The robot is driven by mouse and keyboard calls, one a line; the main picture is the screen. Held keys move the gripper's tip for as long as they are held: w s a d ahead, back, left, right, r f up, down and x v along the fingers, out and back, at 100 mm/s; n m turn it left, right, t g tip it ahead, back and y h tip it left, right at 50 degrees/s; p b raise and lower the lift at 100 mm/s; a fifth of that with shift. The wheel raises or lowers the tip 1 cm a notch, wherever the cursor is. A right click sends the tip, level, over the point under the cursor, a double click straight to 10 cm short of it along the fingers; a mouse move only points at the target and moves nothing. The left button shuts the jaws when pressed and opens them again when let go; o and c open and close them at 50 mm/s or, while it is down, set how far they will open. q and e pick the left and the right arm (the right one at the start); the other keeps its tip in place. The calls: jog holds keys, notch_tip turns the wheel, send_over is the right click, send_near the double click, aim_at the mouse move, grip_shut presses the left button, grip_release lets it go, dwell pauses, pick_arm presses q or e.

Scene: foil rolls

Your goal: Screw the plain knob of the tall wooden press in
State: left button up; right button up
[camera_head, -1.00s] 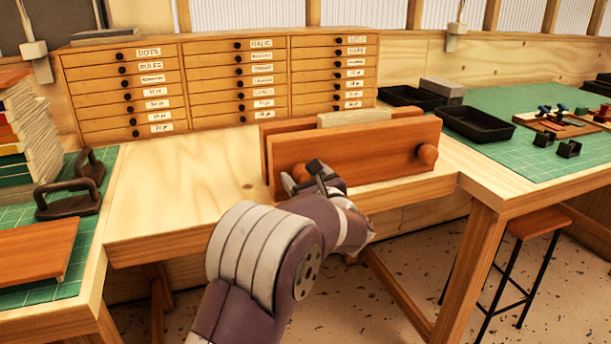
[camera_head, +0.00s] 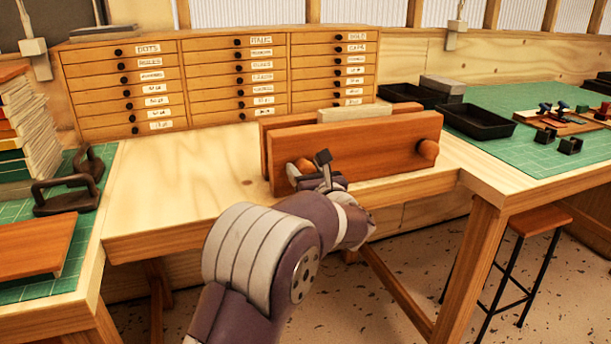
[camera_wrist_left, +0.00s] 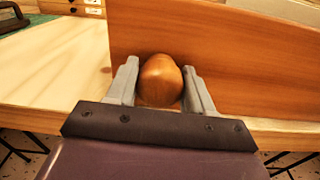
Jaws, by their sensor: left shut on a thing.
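The wooden press (camera_head: 365,150) stands at the front edge of the bench, two upright reddish boards with a pale block (camera_head: 354,114) between them. The other plain wooden knob (camera_wrist_left: 160,80) is at the board's left end, mostly hidden behind my gripper in the head view. My left gripper (camera_head: 312,174) is shut on this left knob; in the wrist view its two grey fingers (camera_wrist_left: 161,84) lie on either side of it. My right gripper is not in view.
A drawer cabinet (camera_head: 220,85) stands behind the press. Black trays (camera_head: 478,122) lie to the right, near a green mat (camera_head: 510,150). Dark handled tools (camera_head: 68,194), a board (camera_head: 38,245) and a stack (camera_head: 28,130) are at the left. The bench left of the press is clear.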

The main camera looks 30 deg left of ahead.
pick_arm(q)
jog(key=m+b, duration=0.1)
jog(key=m, duration=0.2)
jog(key=shift+f+m, duration=0.1)
jog(key=shift+m, duration=0.2)
jog(key=m, duration=0.3)
jog(key=shift+m, duration=0.3)
jog(key=m, duration=0.3)
jog(key=shift+w+d+m+p, duration=0.1)
jog(key=shift+m+p, duration=0.2)
jog(key=shift+m, duration=0.1)
jog(key=m+p, duration=0.1)
jog(key=m, duration=0.2)
jog(key=shift+m, duration=0.4)
jog(key=m+p, duration=0.3)
jog(key=m, duration=0.1)
jog(key=shift+m, duration=0.3)
jog(key=m+p, duration=0.3)
jog(key=m, duration=0.1)
jog(key=shift+m+t, duration=0.3)
jog(key=m+p, duration=0.3)
jog(key=m, duration=0.1)
jog(key=shift+f, duration=0.15)
jog(key=shift+f+m+p, duration=0.15)
jog(key=shift+m+p, duration=0.95)
jog(key=shift+m, duration=0.3)
jog(key=shift+f+m, duration=0.1)
jog(key=shift+m, duration=0.2)
